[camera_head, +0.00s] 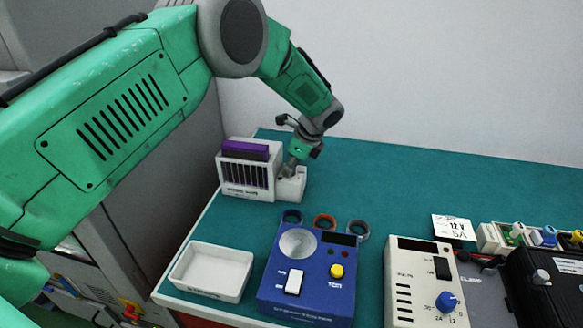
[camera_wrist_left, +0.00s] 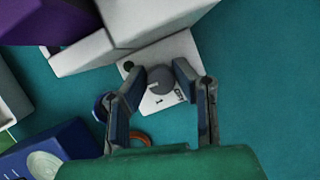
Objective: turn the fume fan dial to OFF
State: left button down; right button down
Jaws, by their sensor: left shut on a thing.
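The fume fan (camera_head: 228,187) is a white box with dark slats and a purple block on top, at the back left of the bench. A small white control box (camera_head: 293,188) adjoins its right side. In the left wrist view its pale panel (camera_wrist_left: 182,50) carries a round grey dial (camera_wrist_left: 160,80) and small printed marks, one looking like "1". The dial's exact setting is hard to read. My left gripper (camera_wrist_left: 160,76) is shut on the dial, a finger on each side. In the head view the gripper (camera_head: 290,167) reaches down at the control box, hiding the dial. My right gripper is not in view.
In front lie a white tray (camera_head: 178,277), a blue tester (camera_head: 268,285) and several tape rings (camera_head: 324,222). A white power supply (camera_head: 425,262) with a blue knob and a black case (camera_head: 530,295) stand at the right. The teal bench (camera_head: 400,190) is clear at the back middle.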

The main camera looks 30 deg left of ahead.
pick_arm(q)
jog(key=n+g+b, duration=0.1)
jog(key=n, duration=0.2)
jog(key=shift+w, duration=0.2)
jog(key=n+g+b, duration=0.1)
jog(key=n, duration=0.3)
jog(key=shift+h+b, duration=0.4)
jog(key=n+b, duration=0.1)
jog(key=n, duration=0.1)
jog(key=n+g+h+b, duration=0.1)
jog(key=n, duration=0.1)
jog(key=shift+g+b, duration=0.3)
jog(key=shift+b, duration=0.1)
jog(key=shift+r+n+g+h+b, duration=0.1)
jog(key=shift+n+g+h+b, duration=0.25)
jog(key=shift+n+b, duration=0.7)
jog(key=shift+w+r+n, duration=0.1)
jog(key=shift+n, duration=0.25)
